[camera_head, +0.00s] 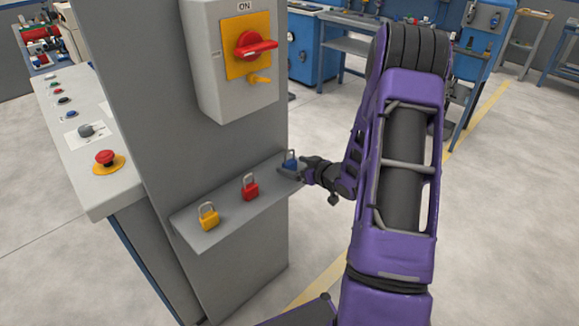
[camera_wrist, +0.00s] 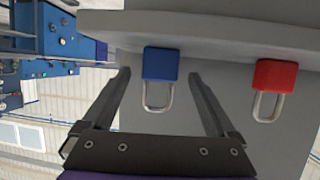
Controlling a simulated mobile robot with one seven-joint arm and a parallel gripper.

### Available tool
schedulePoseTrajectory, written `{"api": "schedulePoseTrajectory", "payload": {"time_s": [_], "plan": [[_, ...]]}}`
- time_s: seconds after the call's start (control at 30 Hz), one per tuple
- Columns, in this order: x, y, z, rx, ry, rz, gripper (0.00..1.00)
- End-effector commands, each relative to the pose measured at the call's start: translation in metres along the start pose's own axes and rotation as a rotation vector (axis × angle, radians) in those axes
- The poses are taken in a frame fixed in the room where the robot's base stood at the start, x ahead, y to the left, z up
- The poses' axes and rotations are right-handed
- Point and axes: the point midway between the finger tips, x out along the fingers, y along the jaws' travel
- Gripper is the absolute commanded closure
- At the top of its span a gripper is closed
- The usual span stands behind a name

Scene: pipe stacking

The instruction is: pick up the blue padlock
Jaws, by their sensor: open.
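The blue padlock (camera_head: 290,165) stands at the right end of a grey shelf (camera_head: 238,226) on the side of a grey cabinet. Its shackle points up in the head view. My gripper (camera_head: 297,171) is at that end of the shelf. In the wrist view, which is upside down, the blue padlock (camera_wrist: 160,64) shows between the two fingers of my open gripper (camera_wrist: 159,76). There is a gap on each side of it, and no contact shows. In the head view the fingers partly overlap the padlock's lower part.
A red padlock (camera_head: 250,188) and a yellow padlock (camera_head: 208,217) stand farther left on the shelf. A switch box (camera_head: 215,80) with a red rotary handle hangs above it. A control desk (camera_head: 85,135) is at left. Open floor lies to the right.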

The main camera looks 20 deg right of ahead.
Motion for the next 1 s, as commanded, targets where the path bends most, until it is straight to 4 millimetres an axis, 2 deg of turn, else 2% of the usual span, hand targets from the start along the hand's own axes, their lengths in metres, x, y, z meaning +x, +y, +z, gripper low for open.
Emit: {"api": "schedulePoseTrajectory", "payload": {"time_s": [0.1,0.2,0.47,0.9,1.0], "plan": [[0.020,0.000,0.000,0.000,0.000,-0.002,0.07],[0.029,0.000,-0.001,0.000,0.001,-0.001,0.07],[0.032,0.000,-0.001,0.000,0.001,0.000,0.07],[0.031,0.001,-0.001,0.000,0.001,0.000,0.85],[0.031,0.001,-0.001,0.000,0.001,0.000,1.00]]}}
